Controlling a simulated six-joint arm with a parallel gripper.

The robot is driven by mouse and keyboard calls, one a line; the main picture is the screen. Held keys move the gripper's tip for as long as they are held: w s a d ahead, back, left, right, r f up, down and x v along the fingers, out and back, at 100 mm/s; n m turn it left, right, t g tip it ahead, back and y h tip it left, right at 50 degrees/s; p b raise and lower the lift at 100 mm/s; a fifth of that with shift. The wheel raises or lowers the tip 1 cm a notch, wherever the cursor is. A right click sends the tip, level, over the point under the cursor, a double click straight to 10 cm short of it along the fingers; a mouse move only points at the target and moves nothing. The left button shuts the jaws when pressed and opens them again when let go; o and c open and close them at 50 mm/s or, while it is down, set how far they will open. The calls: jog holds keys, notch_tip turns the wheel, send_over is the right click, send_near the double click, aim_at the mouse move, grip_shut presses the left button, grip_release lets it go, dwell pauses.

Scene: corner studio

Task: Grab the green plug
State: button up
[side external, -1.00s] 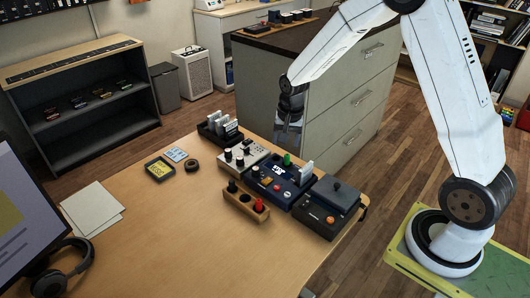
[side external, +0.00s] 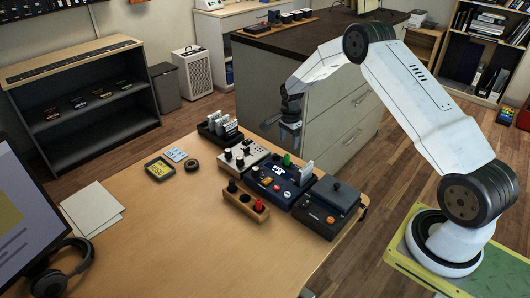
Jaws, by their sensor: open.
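The green plug (side external: 286,159) stands upright on the dark blue console box (side external: 284,184) near the table's far right edge. My gripper (side external: 290,148) points down just above and behind the green plug in the picture. It looks empty, and its jaws are small and dark here. I cannot tell whether it touches the plug.
A wooden block (side external: 246,207) with a red knob and dark pegs lies in front of the console. A black box (side external: 325,207) is to the right, and a grey knobbed unit (side external: 241,157) to the left. The table (side external: 170,240) is clear in front.

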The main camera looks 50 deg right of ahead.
aim_at(287, 155)
jog(key=shift+f, duration=1.25)
jog(key=shift+f, duration=0.1)
jog(key=shift+a+f, duration=0.2)
jog(key=shift+f, duration=2.25)
grip_shut()
